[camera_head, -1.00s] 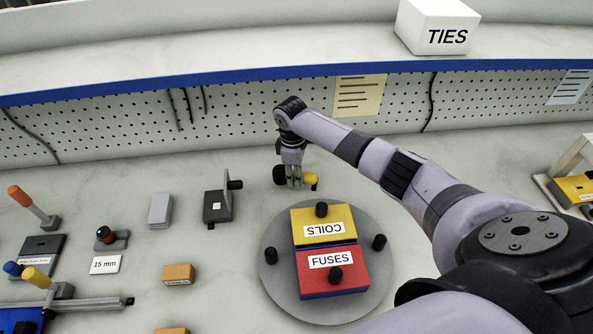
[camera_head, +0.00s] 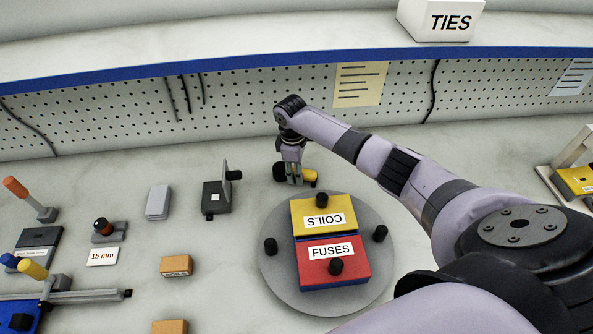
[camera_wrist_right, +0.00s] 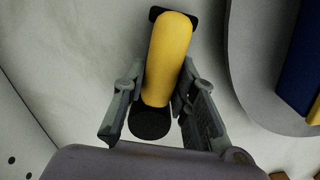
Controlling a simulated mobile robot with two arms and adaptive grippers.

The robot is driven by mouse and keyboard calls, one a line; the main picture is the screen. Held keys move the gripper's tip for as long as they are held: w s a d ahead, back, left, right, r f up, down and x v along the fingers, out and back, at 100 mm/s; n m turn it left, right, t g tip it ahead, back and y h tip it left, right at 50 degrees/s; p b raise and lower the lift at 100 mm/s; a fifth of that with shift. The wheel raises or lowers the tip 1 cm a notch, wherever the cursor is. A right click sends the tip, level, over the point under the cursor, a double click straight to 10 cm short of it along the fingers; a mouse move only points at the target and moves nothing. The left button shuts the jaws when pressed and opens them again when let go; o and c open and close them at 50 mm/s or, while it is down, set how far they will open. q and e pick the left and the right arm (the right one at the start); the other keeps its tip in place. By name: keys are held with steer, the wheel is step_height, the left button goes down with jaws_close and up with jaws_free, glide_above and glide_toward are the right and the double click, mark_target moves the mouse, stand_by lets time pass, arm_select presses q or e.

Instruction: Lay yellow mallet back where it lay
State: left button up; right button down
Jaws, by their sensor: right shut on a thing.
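The yellow mallet (camera_head: 309,178) is at the back of the bench, behind the round grey turntable (camera_head: 275,293). It has a yellow body with black ends. My right gripper (camera_head: 294,178) points down and is shut on it. In the right wrist view the yellow mallet (camera_wrist_right: 167,55) lies lengthwise between the two fingers of the right gripper (camera_wrist_right: 160,82). It is at or just above the bench top; I cannot tell if it touches. My left gripper is out of view.
The turntable carries a yellow COILS box (camera_head: 310,207) and a red FUSES box (camera_head: 318,273), with black knobs around. A dark grey block with an upright plate (camera_head: 218,197) stands left of the mallet. The pegboard wall (camera_head: 235,105) is behind. Bare bench lies around the mallet.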

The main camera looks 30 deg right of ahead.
steer(key=shift+f, duration=0.25)
steer(key=c, duration=1.2)
jaws_free()
steer(key=shift+w+a+r, duration=0.1)
steer(key=shift+r, duration=1.75)
steer(key=shift+w+a+r, duration=0.1)
steer(key=shift+r, duration=1.75)
